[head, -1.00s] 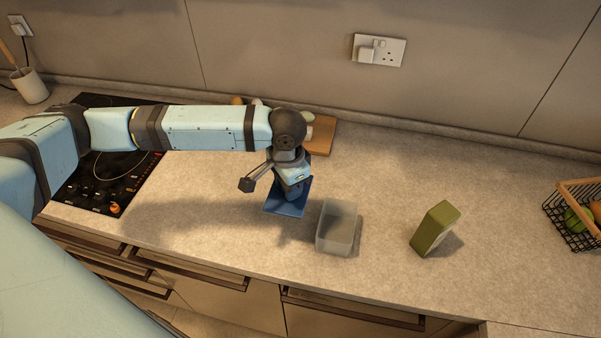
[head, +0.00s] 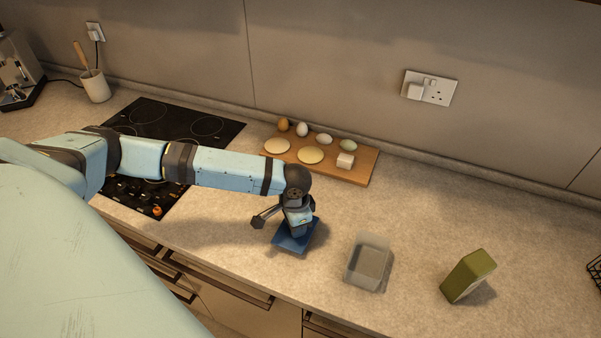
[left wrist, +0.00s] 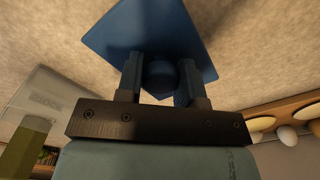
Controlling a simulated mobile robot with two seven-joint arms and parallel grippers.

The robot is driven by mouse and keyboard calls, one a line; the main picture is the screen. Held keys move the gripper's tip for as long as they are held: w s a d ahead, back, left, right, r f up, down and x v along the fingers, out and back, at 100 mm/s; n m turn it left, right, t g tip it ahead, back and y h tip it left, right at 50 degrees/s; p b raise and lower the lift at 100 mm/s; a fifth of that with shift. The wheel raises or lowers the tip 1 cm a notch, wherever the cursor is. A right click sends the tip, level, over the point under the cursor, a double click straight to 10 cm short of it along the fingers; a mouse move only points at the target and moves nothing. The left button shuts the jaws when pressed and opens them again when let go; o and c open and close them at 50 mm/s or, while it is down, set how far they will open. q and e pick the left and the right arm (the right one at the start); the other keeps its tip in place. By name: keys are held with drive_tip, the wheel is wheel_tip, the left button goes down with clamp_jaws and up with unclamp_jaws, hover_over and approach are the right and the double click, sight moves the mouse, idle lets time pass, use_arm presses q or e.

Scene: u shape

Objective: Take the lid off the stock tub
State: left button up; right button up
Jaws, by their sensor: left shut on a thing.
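The stock tub (head: 368,264) is a clear, open-topped box standing on the worktop right of my left gripper. Its blue square lid (head: 296,239) is apart from it, to its left, at or just above the worktop; I cannot tell if it touches. My left gripper (head: 297,226) is over the lid. In the left wrist view, my left gripper (left wrist: 160,78) is shut on the round knob of the blue lid (left wrist: 120,32), and the tub (left wrist: 50,98) shows at the left. My right gripper is not in view.
A green carton (head: 468,276) stands right of the tub. A wooden board (head: 362,168) with eggs, flat rounds and a white block lies behind. A black hob (head: 222,131) is at the left. Bare worktop lies between the board and the tub.

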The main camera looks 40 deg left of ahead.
use_arm(q)
drive_tip(key=o, duration=1)
wheel_tip(320, 180, up, 14)
drive_tip(key=b, duration=0.1)
drive_tip(key=shift+f, duration=0.15)
drive_tip(key=shift+s, duration=0.1)
